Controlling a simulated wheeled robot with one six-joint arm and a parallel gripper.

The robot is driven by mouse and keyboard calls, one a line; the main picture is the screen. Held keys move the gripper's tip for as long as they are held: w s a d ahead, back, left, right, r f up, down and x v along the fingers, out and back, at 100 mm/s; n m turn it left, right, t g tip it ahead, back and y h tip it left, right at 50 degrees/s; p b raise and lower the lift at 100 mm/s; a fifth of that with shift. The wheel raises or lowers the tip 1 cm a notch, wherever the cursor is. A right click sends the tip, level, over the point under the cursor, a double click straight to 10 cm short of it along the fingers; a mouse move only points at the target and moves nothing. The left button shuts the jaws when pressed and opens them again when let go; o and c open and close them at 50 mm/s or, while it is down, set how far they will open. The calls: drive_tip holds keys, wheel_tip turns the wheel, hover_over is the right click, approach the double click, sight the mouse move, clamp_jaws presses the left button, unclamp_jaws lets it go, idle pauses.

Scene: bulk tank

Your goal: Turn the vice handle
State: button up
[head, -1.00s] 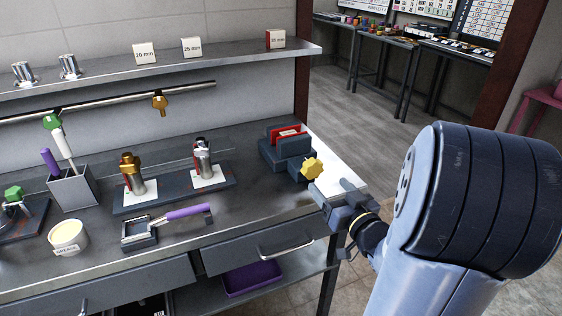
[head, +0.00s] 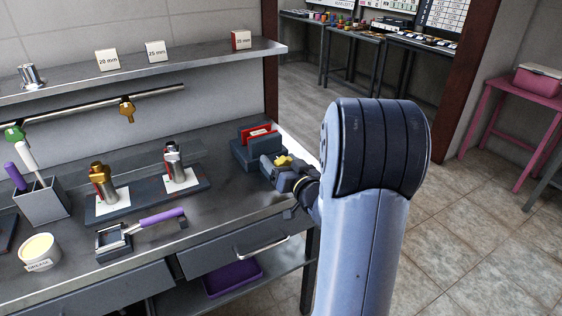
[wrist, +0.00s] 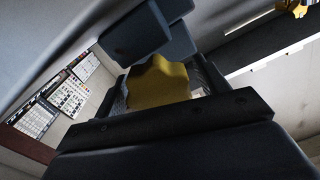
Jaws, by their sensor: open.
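The vice (head: 258,147) is a dark block with red jaws near the right end of the metal workbench. Its yellow lobed handle (head: 283,161) is on the side towards me, partly hidden by my gripper (head: 285,173). My gripper is open at the handle. In the wrist view the yellow handle (wrist: 158,82) shows beyond the dark edge of my gripper, with the dark vice behind it. I cannot tell whether the fingers touch the handle.
Two fittings (head: 102,184) (head: 174,160) stand on a dark plate left of the vice. A purple-handled tool (head: 150,222) lies in front of them. A grease tub (head: 40,252) and a holder (head: 42,204) are further left. A shelf (head: 150,68) runs above.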

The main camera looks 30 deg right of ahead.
drive_tip(key=shift+c, duration=0.4)
drive_tip(key=c, duration=0.9)
drive_tip(key=shift+f+n+b, duration=0.15)
drive_tip(key=shift+n+b, duration=0.15)
drive_tip(key=shift+b, duration=0.2)
drive_tip(key=shift+n+b, duration=0.6)
drive_tip(key=shift+b, duration=0.15)
drive_tip(key=n+b, duration=0.3)
drive_tip(key=shift+a+f+b, duration=0.1)
drive_tip(key=shift+a+b, duration=0.05)
drive_tip(key=shift+b, duration=0.2)
drive_tip(key=shift+o, duration=0.2)
drive_tip(key=n+b, duration=0.4)
drive_tip(key=n, duration=0.2)
drive_tip(key=shift+a+b, duration=0.15)
drive_tip(key=shift+b, duration=0.15)
